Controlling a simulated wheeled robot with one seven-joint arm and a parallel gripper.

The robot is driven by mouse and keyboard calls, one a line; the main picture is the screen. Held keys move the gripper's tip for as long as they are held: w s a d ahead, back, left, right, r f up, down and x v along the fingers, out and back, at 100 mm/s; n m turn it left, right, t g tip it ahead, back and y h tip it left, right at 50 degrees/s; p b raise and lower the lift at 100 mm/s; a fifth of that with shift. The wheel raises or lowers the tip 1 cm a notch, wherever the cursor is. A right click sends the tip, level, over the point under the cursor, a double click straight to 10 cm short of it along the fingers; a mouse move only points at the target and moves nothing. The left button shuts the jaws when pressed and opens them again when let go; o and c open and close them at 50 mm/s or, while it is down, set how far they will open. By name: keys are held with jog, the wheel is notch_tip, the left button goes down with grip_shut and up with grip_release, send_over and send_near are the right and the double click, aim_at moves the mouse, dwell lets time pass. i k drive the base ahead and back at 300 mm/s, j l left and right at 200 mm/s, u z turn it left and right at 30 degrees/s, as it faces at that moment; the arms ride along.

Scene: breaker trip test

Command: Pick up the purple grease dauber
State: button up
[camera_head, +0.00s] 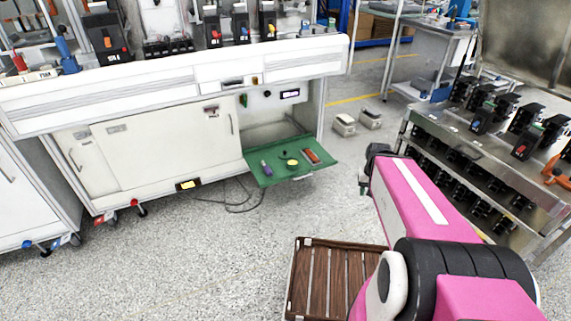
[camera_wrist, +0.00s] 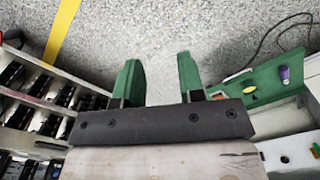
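The purple grease dauber (camera_head: 266,168) is a small purple piece near the left side of the green tray (camera_head: 262,182). In the wrist view the dauber (camera_wrist: 285,74) shows at the right edge on the green tray (camera_wrist: 266,87). My gripper (camera_wrist: 158,72) has its two green fingers spread apart with only floor between them. It is apart from the tray, which lies to the right in the wrist view. In the head view my pink arm reaches out to the right of the tray, and the fingers cannot be made out.
A yellow round item (camera_head: 292,162) and an orange-red tool (camera_head: 311,156) share the tray, with smaller items. The tray juts from a white workbench (camera_head: 160,150). A metal rack of breakers (camera_head: 470,135) stands at right. A wooden slatted platform (camera_head: 325,280) lies on the floor.

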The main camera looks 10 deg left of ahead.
aim_at(266, 168)
jog(key=i+j, duration=0.2)
jog(key=i, duration=0.25)
jog(key=i+j, duration=0.2)
jog(key=i, duration=0.25)
jog(key=u, duration=0.05)
